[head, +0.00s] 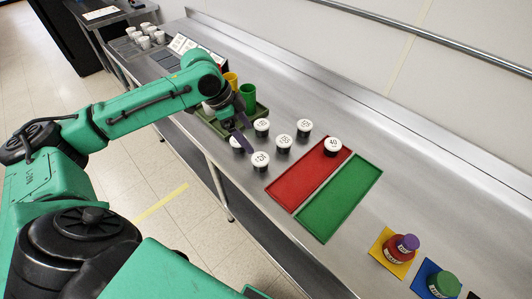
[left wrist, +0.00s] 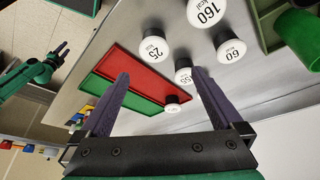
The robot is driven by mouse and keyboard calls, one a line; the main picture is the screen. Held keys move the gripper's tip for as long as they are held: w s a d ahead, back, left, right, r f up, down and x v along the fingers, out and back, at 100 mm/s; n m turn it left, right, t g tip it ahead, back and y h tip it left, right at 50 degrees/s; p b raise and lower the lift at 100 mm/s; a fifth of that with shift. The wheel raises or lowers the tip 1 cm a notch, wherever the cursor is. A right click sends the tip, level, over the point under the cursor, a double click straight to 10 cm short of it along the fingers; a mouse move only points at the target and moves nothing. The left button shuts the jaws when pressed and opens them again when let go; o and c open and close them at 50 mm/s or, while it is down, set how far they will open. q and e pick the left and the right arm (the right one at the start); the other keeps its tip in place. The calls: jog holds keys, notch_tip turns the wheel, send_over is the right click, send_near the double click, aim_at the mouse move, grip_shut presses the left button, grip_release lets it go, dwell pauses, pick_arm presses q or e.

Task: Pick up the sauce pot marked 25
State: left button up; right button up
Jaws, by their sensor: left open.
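The sauce pot marked 25 (head: 260,161) is a small dark pot with a white lid, upright on the steel counter near its front edge. In the left wrist view it (left wrist: 154,49) shows ahead of my fingers, between their lines and nearer the left one. My left gripper (head: 241,138) is open and empty, over the counter at the group of pots, up and left of that pot and apart from it. It also shows in the left wrist view (left wrist: 163,85). My right gripper (left wrist: 62,51) is small at the left of the left wrist view, its fingers apart.
A pot marked 40 (head: 332,147) stands at the red tray's (head: 298,187) far end, beside a green tray (head: 340,199). A dark green tray (head: 262,108) with cups lies behind my gripper.

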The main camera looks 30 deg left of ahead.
pick_arm(q)
jog(key=p, duration=0.1)
send_over(261, 158)
jog(key=s+a, duration=0.2)
jog(key=f, duration=0.4)
jog(key=shift+w+d+f, duration=0.15)
jog(key=shift+d+f, duration=0.05)
jog(key=shift+f, duration=0.15)
jog(key=x, duration=0.2)
jog(key=p+x, duration=0.1)
jog(key=x, duration=0.1)
jog(key=p+x, duration=0.1)
jog(key=x, duration=0.1)
jog(key=shift+w+a, duration=0.1)
jog(key=shift+w, duration=0.25)
jog(key=shift+f, duration=0.15)
jog(key=shift+s, duration=0.1)
jog(key=shift+c, duration=0.3)
jog(key=c, duration=1.3)
jog(key=shift+c, duration=0.2)
pick_arm(e)
jog(key=s+r, duration=0.3)
jog(key=shift+s+r, duration=0.1)
jog(key=shift+r, duration=0.1)
